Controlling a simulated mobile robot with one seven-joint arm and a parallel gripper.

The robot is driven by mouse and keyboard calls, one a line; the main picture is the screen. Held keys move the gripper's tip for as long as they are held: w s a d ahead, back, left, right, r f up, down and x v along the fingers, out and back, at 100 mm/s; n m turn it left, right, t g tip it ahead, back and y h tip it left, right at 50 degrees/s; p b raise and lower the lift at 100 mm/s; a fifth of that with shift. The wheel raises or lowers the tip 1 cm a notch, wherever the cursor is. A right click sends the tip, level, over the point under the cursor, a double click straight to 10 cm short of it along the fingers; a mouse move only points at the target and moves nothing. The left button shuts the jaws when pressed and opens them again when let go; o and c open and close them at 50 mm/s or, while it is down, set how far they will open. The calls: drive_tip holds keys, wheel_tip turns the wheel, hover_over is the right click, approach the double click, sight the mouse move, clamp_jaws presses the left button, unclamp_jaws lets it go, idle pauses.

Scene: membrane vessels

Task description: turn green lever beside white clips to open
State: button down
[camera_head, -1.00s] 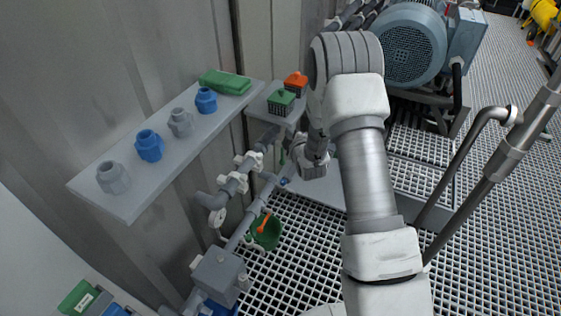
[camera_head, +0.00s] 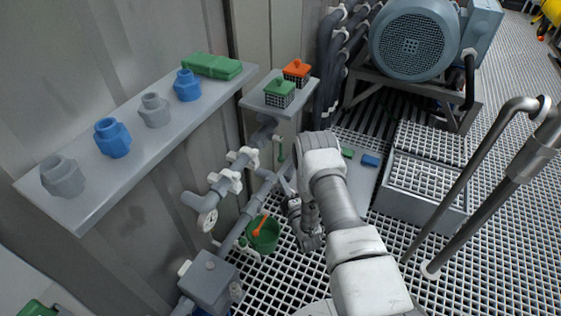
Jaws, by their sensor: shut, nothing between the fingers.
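A small green lever (camera_head: 281,149) stands upright at the pipes under the small shelf, just right of the upper white clip (camera_head: 249,157). A second white clip (camera_head: 232,180) sits lower left on the same grey pipe (camera_head: 218,190). My gripper (camera_head: 284,186) is shut and empty. It hangs below the green lever and near the lower pipe run, apart from the lever in the picture. Its fingertips are small and partly hard to make out; I cannot tell if they touch the pipe.
The wall shelf (camera_head: 82,208) holds blue and grey fittings and a green case. A smaller shelf (camera_head: 298,112) holds green and orange lidded baskets. A green bucket (camera_head: 266,240) stands on the grating below. A motor (camera_head: 414,45) and metal rails (camera_head: 480,170) stand right.

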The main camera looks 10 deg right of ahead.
sight(281, 160)
drive_tip(key=shift+w+d+b, duration=0.2)
drive_tip(key=shift+w+b, duration=0.5)
drive_tip(key=shift+w, duration=1.15)
drive_tip(key=shift+w+d+b, duration=0.15)
drive_tip(key=shift+w+b, duration=0.5)
drive_tip(key=shift+w, duration=1.25)
drive_tip(key=shift+w+d+b, duration=0.2)
drive_tip(key=shift+w+b, duration=0.5)
drive_tip(key=shift+w, duration=1.15)
